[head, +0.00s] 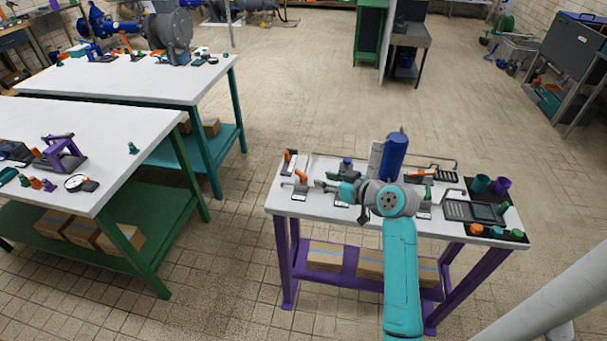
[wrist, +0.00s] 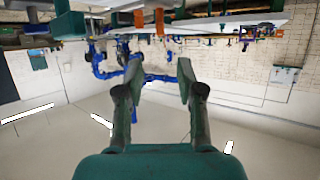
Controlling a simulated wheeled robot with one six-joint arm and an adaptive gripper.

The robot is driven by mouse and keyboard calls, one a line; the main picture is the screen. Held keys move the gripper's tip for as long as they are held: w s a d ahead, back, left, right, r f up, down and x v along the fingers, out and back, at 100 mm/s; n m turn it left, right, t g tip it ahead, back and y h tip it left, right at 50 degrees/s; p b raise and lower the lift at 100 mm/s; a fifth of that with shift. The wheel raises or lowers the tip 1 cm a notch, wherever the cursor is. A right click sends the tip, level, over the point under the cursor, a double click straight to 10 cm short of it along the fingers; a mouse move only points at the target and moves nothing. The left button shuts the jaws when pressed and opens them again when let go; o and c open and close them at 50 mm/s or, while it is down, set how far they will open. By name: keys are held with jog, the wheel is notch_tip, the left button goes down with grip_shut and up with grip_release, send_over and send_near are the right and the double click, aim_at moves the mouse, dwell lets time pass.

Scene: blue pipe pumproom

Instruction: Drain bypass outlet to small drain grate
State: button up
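My gripper (head: 332,188) hangs over the left half of the purple-legged bench (head: 283,207), pointing left. In the wrist view my gripper (wrist: 160,76) has its two fingers spread, with nothing held between them. A large dark tray with a grid (head: 473,211) lies at the bench's right. A smaller dark slotted piece (head: 447,177) lies behind it; I cannot tell for sure which is the small drain grate. Thin pipe runs along the bench's back, and an upright blue cylinder (head: 393,158) stands behind my wrist. The bypass outlet cannot be singled out; my arm hides part of the bench.
Orange-handled valves (head: 301,177) stand at the bench's left end. Teal and purple cups (head: 501,186) stand on a black mat at its right end. Boxes (head: 326,256) sit on the lower shelf.

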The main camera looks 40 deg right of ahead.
aim_at(302, 173)
jog(key=x, duration=1)
jog(key=shift+w+f, duration=0.15)
jog(key=shift+f, duration=0.05)
grip_shut()
